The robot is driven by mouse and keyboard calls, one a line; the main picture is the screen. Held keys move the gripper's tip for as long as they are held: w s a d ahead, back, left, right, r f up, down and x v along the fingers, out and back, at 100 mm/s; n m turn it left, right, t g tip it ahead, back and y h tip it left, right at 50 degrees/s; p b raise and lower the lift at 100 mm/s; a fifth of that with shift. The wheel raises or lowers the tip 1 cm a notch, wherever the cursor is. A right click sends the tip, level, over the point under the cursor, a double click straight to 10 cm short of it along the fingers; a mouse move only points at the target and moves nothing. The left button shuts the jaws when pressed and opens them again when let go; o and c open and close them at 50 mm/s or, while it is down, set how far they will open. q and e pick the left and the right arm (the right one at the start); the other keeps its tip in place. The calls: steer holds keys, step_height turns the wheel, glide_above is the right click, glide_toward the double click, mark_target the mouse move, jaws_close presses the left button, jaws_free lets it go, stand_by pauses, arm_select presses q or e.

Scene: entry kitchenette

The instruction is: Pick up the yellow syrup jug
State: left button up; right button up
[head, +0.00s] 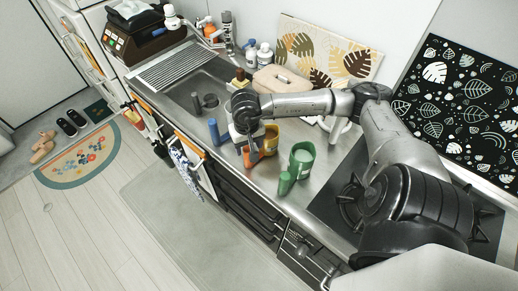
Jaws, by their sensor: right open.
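The yellow syrup jug (271,138) stands on the steel counter (255,175), right of my right gripper. An orange upright piece (250,157) shows in front of it on the left; I cannot tell if it is part of the jug. My right gripper (250,145) reaches in from the right, points down and is open. It is close to the jug's left side and hides part of this area. I cannot tell whether it touches the jug. My left gripper is not in view.
A green jug (302,156) with a green upright piece (285,183) stands right of the yellow one. A blue upright object (213,131) is on the left. The sink (205,92) lies behind left, a beige box (275,80) at the back, the black stove (335,199) to the right.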

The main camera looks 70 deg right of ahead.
mark_target(248, 150)
step_height(248, 150, down, 4)
steer(key=shift+a+f+p, duration=0.1)
steer(key=shift+p, duration=0.65)
steer(key=shift+f, duration=0.65)
steer(key=shift+r, duration=0.1)
jaws_close()
